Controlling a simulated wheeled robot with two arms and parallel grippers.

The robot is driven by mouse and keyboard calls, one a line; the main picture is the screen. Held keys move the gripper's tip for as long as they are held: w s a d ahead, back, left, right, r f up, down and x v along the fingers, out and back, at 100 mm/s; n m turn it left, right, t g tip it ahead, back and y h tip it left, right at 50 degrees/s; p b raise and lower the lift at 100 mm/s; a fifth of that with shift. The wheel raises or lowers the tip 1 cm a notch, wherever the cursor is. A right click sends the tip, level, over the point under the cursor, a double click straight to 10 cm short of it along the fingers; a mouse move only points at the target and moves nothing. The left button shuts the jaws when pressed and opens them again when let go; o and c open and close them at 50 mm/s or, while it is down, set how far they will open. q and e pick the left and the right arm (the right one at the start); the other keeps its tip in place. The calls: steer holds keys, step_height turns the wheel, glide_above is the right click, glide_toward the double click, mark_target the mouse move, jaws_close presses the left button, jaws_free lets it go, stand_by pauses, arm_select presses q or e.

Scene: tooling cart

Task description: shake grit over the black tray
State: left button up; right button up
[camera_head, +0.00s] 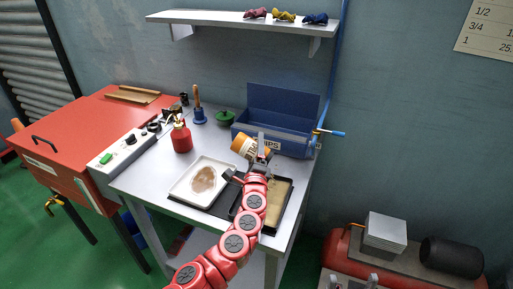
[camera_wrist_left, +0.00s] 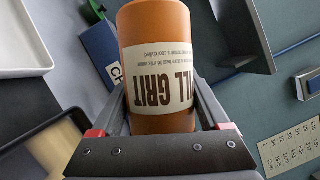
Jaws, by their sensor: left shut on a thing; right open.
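My left gripper (camera_head: 259,157) is shut on an orange grit jar (camera_head: 240,146) with a white label. The jar is tilted and held above the table, between the trays and the blue bin. It fills the middle of the left wrist view (camera_wrist_left: 157,30), where "GRIT" reads upside down between the fingers (camera_wrist_left: 160,118). The black tray (camera_head: 285,204), tan inside, lies near the table's front right, partly hidden by my red arm. I cannot tell whether any grit is falling. My right gripper is not in view.
A white tray (camera_head: 178,191) with a brown patch lies left of the black tray. A blue bin (camera_head: 291,139) stands behind the jar. A red can (camera_head: 181,138), a blue-based brush (camera_head: 198,114) and a green item (camera_head: 225,118) stand further left. A shelf (camera_head: 235,18) is above.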

mark_target(251, 158)
arm_select(q)
steer(key=shift+s+a+r+p, duration=0.2)
steer(key=shift+s+p, duration=0.2)
steer(key=shift+s, duration=0.2)
steer(key=shift+s+a+f+p, duration=0.1)
steer(key=shift+s+a+p, duration=0.15)
steer(key=shift+s, duration=0.55)
steer(key=shift+s+a+f+p, duration=0.15)
steer(key=shift+s+p, duration=0.2)
steer(key=shift+s, duration=0.45)
steer(key=shift+r, duration=0.1)
steer(key=shift+s, duration=0.1)
steer(key=shift+s+a+p, duration=0.25)
steer(key=shift+s+p, duration=0.2)
steer(key=shift+s, duration=0.45)
steer(key=shift+s+a, duration=0.25)
steer(key=shift+s, duration=0.4)
steer(key=shift+s+a+p, duration=0.1)
steer(key=shift+s+p, duration=0.25)
steer(key=shift+s, duration=0.2)
